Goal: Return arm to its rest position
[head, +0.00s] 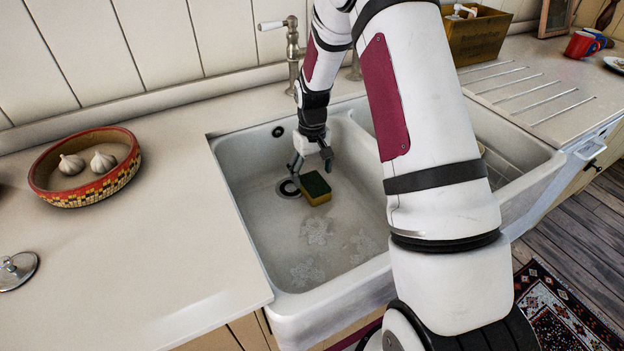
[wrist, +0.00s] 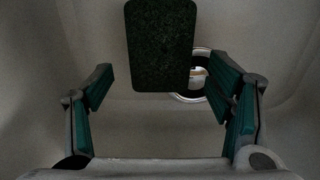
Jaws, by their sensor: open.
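My arm reaches down into the left basin of the white sink (head: 240,165). My gripper (head: 312,168) is low in the basin, beside a sponge (head: 316,188) with a dark green top and a yellow body. In the wrist view my gripper (wrist: 158,90) is open, with its green-padded fingers wide apart. There the sponge (wrist: 160,45) shows its dark green face ahead of the fingers, toward the top of the picture. Nothing shows held between the fingers. Part of the basin and the right basin is hidden behind my arm.
The drain (head: 288,188) lies beside the sponge. A tap (head: 292,45) stands behind the sink, close to my arm. A patterned bowl (head: 115,185) with two garlic bulbs stands on the left counter. A wooden box (head: 478,38) and a red mug (head: 580,46) are at the back right.

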